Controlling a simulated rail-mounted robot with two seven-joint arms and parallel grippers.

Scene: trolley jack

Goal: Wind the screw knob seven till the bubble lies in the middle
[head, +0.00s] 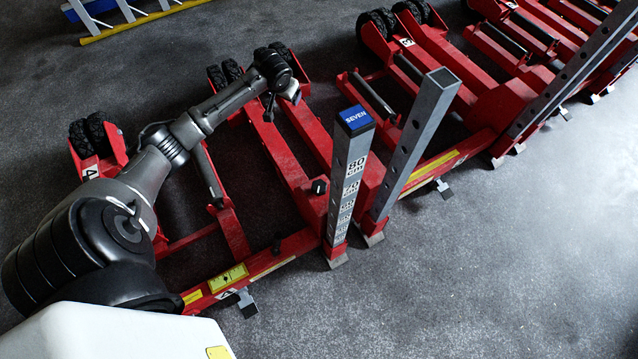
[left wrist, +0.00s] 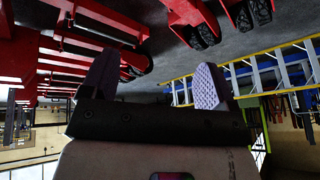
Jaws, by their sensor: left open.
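A grey post with height marks (head: 347,185) stands on a red jack frame (head: 290,248) in the head view, topped by a blue cap marked SEVEN (head: 356,119). A small black knob-like part (head: 319,187) shows left of this post; I cannot tell whether it is the screw knob. No bubble can be made out. My left gripper (head: 283,97) is over the red frame's far end, up and left of the post and apart from it. My right gripper is not in view.
A plain grey post (head: 422,135) rises beside the marked one. More red jack frames (head: 425,35) with black wheels stand at the upper right. The grey floor (head: 500,270) is clear at the lower right.

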